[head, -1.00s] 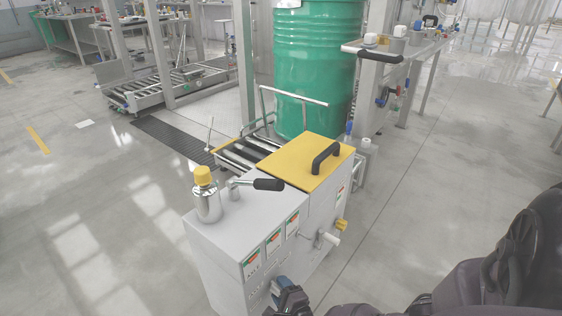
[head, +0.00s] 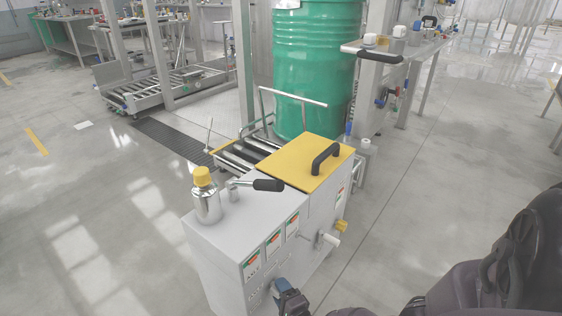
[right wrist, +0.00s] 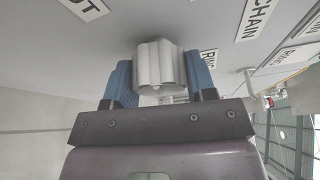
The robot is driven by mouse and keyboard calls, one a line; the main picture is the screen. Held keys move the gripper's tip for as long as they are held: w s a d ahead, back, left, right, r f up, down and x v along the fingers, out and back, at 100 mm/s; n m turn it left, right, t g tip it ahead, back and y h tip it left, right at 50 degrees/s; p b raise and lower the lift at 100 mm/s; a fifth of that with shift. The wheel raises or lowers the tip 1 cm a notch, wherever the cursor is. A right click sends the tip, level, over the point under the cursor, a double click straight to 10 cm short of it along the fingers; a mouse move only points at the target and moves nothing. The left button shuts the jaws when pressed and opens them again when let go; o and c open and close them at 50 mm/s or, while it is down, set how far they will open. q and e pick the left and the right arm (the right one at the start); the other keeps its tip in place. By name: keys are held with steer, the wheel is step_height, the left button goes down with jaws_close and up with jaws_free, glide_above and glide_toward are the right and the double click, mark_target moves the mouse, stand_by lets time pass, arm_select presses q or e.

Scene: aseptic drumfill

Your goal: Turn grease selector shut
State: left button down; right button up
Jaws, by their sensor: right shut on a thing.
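The grease selector is a pale, fluted knob (right wrist: 161,68) on a grey panel in the right wrist view. My right gripper (right wrist: 160,82) has its two blue fingers on either side of the knob and is shut on it. Labels surround the knob: one ending in "UT" (right wrist: 85,8) at upper left, "RING" (right wrist: 209,62) beside it and "CHAIN" (right wrist: 263,14) at upper right. In the head view my right gripper (head: 287,296) is at the lower front face of the grey cabinet (head: 240,240), and it hides the knob there. My left gripper is not in view.
On the cabinet stand a yellow-capped bottle (head: 206,203), a black-handled lever (head: 266,185) and a yellow lid (head: 295,158) with a black handle. A white handle (head: 328,240) sticks out of the front face. A green drum (head: 310,75) stands behind.

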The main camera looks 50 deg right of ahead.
steer(key=o, duration=0.9)
steer(key=shift+s, duration=0.1)
steer(key=shift+s+a, duration=0.1)
steer(key=shift+s, duration=0.15)
arm_select(q)
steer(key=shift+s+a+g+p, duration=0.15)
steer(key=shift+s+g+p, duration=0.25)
steer(key=shift+p, duration=0.85)
arm_select(e)
steer(key=v, duration=1)
steer(key=shift+s, duration=0.1)
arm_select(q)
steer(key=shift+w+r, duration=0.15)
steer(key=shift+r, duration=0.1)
